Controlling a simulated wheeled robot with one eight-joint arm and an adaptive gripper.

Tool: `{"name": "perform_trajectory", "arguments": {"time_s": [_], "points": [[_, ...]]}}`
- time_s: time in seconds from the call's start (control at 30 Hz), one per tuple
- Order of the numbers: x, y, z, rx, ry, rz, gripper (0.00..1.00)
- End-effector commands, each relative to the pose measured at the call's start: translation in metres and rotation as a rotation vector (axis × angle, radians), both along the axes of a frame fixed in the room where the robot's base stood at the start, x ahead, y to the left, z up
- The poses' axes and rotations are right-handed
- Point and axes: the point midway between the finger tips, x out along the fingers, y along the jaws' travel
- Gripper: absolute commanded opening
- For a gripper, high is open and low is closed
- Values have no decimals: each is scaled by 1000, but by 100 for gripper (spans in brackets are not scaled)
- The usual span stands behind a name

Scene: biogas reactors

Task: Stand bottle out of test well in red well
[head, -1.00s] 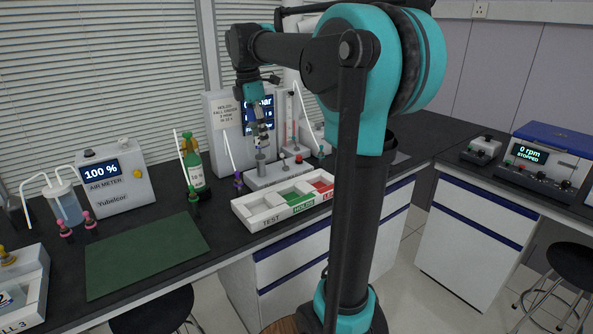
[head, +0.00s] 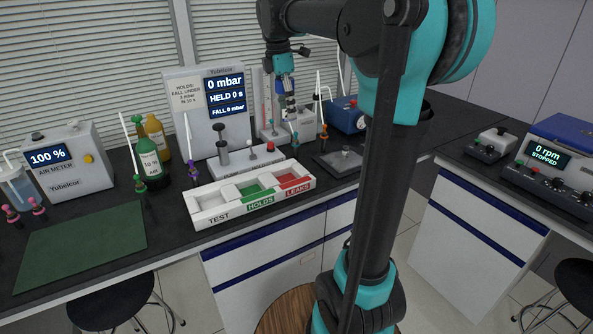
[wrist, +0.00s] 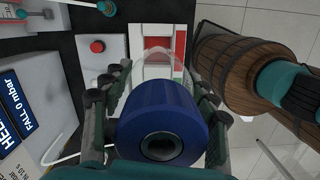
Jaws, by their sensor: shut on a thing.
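My gripper (head: 288,104) is shut on the bottle, held upright in the air. In the wrist view its fingers stand on both sides of the bottle's blue cap (wrist: 158,122), with a clear rounded edge of the body beyond. In the head view the bottle is small and hard to make out. The red well (head: 292,182), labelled LEAKS, is at the right end of the white tray and looks empty; it shows past the bottle in the wrist view (wrist: 164,42). The test well (head: 208,202), at the tray's left end, looks empty. The bottle is apart from the tray.
The green HOLDS well (head: 251,191) lies between the two. Behind the tray stands the pressure station (head: 238,164) with a red button and a screen reading 0 mbar. A dark plate (head: 340,162) lies to the right. A green mat (head: 80,245) lies at left.

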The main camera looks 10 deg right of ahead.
Motion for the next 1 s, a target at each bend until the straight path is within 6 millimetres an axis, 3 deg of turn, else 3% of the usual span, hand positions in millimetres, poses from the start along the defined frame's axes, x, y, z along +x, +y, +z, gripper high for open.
{"name": "perform_trajectory", "arguments": {"time_s": [0.5, 1.0], "points": [[0, 0, -122, 0, 0, 0, 22], [0, 0, -180, 0, 0, 0, 22]]}}
